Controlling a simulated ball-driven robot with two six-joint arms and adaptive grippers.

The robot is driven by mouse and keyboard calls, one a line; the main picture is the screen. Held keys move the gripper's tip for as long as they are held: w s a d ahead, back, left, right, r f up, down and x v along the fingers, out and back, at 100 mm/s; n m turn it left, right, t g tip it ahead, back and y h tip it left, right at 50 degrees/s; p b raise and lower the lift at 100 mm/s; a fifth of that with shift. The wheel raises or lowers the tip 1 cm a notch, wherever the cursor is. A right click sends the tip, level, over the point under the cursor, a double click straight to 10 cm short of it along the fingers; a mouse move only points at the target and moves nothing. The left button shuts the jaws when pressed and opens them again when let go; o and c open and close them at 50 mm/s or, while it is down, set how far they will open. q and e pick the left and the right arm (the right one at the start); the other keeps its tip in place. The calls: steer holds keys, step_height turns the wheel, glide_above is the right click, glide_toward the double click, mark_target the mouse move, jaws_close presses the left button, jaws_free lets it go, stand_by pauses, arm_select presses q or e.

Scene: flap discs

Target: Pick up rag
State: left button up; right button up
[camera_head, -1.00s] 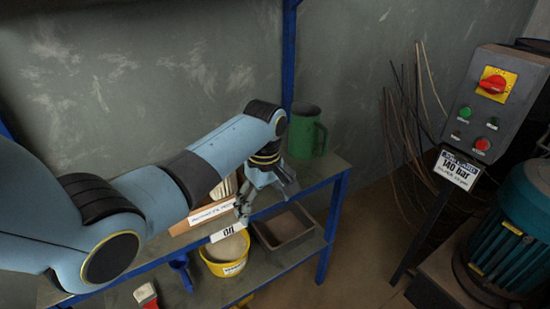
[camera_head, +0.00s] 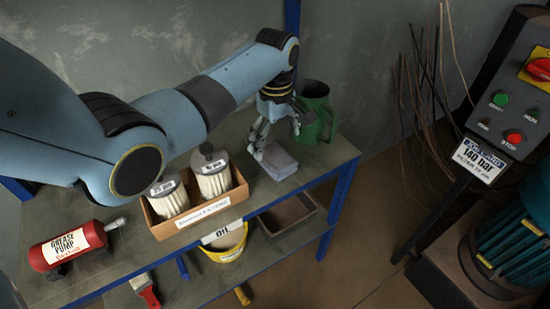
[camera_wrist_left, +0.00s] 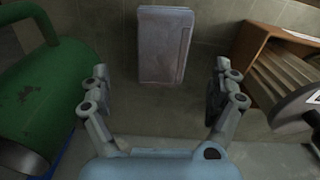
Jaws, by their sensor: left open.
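The rag is a folded, pale pinkish-grey cloth (camera_head: 279,163) lying flat on the shelf top, between the filter box and the green jug. It also shows in the left wrist view (camera_wrist_left: 165,45), at the top centre. My left gripper (camera_head: 277,138) is open and empty above it in the head view, with its fingers pointing down. In the left wrist view its two fingers (camera_wrist_left: 160,92) are spread wide, and the rag lies beyond them, between their lines. I cannot tell whether a finger touches the rag. My right gripper is not in view.
The green jug (camera_head: 314,108) stands close to the right of the gripper. The cardboard box (camera_head: 203,213) with two filters is on the left. A red grease pump (camera_head: 70,246) lies further left. A yellow bucket (camera_head: 226,245) and a tray (camera_head: 288,218) are below.

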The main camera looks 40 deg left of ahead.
mark_target(275, 155)
arm_select(q)
steer(key=shift+f, duration=0.35)
steer(key=f, duration=0.2)
steer(key=f+b, duration=0.1)
steer(key=f, duration=0.1)
steer(key=shift+s+f, duration=0.2)
steer(key=shift+f, duration=0.35)
steer(key=shift+c, duration=0.5)
steer(key=c, duration=1.1)
steer(key=shift+c, duration=0.3)
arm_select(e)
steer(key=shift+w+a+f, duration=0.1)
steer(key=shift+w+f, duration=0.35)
